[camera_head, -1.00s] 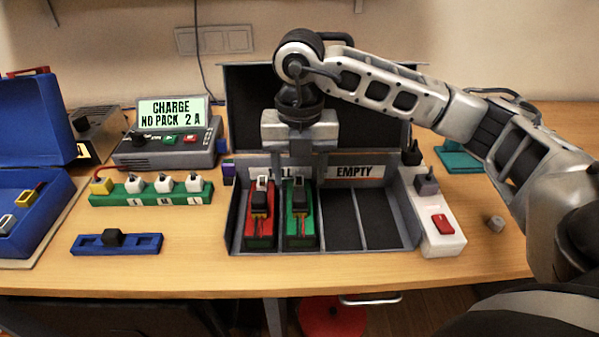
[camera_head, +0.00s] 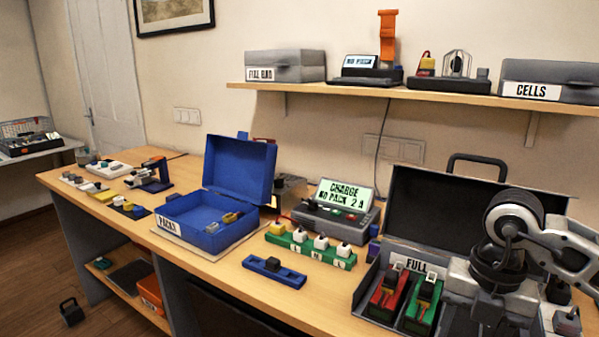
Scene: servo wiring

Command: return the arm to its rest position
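My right arm comes in from the right edge, and its gripper (camera_head: 492,300) points down over the right part of the open grey case (camera_head: 366,289). Its fingertips are not clearly visible, so I cannot tell whether they are open or shut. The arm hides the right compartments. My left gripper is not in view.
The case's dark lid (camera_head: 435,205) stands up behind the arm. Left of it are the charger (camera_head: 340,224) reading NO PACK, a green strip (camera_head: 312,250), a blue bar (camera_head: 274,273) and an open blue box (camera_head: 205,240). A loaded shelf (camera_head: 400,92) hangs above.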

